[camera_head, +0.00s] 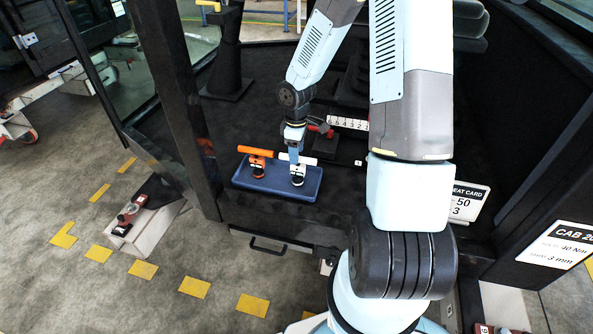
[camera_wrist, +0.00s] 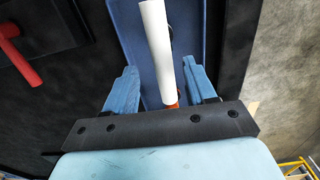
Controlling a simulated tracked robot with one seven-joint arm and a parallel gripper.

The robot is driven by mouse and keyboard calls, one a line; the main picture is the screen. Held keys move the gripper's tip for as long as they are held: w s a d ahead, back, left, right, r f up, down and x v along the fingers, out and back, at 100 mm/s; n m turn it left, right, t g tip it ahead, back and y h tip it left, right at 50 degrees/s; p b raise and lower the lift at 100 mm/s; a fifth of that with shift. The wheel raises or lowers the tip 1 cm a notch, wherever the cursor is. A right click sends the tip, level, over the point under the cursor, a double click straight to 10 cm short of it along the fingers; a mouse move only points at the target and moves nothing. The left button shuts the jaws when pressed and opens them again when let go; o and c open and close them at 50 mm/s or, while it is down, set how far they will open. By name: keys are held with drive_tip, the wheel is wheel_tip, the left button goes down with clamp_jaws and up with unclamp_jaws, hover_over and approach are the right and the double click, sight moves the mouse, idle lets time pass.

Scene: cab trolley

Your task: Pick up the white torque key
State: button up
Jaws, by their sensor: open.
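The white torque key (camera_head: 298,169) stands in the right part of a shallow blue tray (camera_head: 240,184), with its white bar handle across the top. My gripper (camera_head: 293,150) is right above this handle, pointing down. In the wrist view, the white handle (camera_wrist: 158,50) runs lengthwise between the two blue fingers of my open gripper (camera_wrist: 161,76), with a gap on each side. I cannot tell whether the fingertips are down level with the handle. The key's lower body is mostly hidden there. An orange torque key (camera_head: 257,161) stands to its left in the same tray.
A red-handled item (camera_head: 321,129) lies behind the tray on the dark cab floor; its red handle (camera_wrist: 20,60) shows left in the wrist view. A numbered white strip (camera_head: 348,123) is behind it. A dark cab post (camera_head: 180,110) rises left of the tray.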

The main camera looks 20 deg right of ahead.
sight(298, 170)
drive_tip(key=shift+s+d+f, duration=0.1)
drive_tip(key=shift+s+f, duration=0.05)
drive_tip(key=shift+f, duration=1.3)
drive_tip(key=shift+s+f, duration=0.1)
drive_tip(key=shift+f, duration=1.35)
drive_tip(key=shift+c, duration=0.4)
clamp_jaws()
